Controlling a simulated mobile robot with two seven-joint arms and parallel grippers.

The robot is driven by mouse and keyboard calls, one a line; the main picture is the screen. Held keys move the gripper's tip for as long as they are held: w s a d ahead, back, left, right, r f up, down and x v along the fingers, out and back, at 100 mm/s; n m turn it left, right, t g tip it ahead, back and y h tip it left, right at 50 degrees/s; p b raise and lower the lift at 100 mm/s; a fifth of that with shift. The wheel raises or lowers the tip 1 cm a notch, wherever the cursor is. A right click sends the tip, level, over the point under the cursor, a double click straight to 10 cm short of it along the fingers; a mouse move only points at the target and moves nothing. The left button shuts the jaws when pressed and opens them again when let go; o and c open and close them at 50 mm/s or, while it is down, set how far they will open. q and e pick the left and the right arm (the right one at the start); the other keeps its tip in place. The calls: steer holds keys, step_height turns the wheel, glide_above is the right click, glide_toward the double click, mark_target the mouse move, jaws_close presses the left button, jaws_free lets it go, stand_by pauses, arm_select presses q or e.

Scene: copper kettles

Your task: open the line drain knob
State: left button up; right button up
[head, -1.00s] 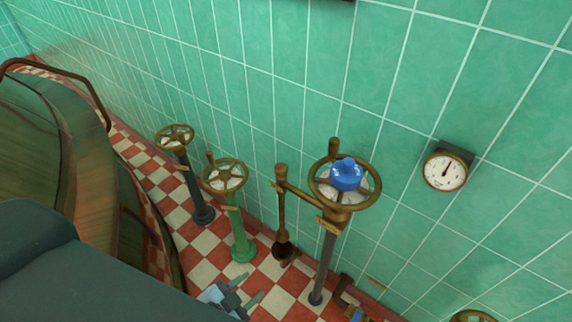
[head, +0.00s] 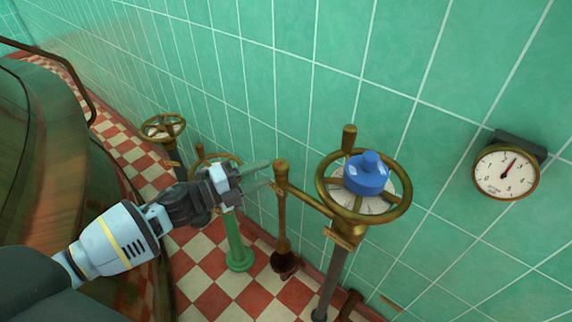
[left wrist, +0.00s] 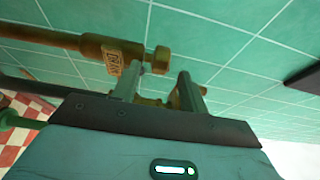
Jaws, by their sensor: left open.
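A brass side branch (head: 307,198) runs left from the pole valve and ends in an upright brass knob (head: 281,170) above a downpipe. In the left wrist view a tag (left wrist: 113,56), which seems to read DRAIN, hangs on a brass pipe with a brass knob (left wrist: 158,60) at its end. My left gripper (head: 266,175) is open and empty, its fingertips just left of the knob in the head view. In the left wrist view the two fingers (left wrist: 160,80) stand apart, near the knob; contact cannot be told. My right gripper is not in view.
A brass handwheel (head: 335,208) with a blue cap (head: 366,174) stands right of the knob. Another wheel (head: 163,127) stands left, and a green-post wheel (head: 238,245) is partly behind my arm. A gauge (head: 505,172) hangs on the tiled wall. A large copper vessel (head: 50,170) bounds the left.

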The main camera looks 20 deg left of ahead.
mark_target(288, 164)
arm_select(q)
steer(key=shift+x, duration=3.95)
jaws_close()
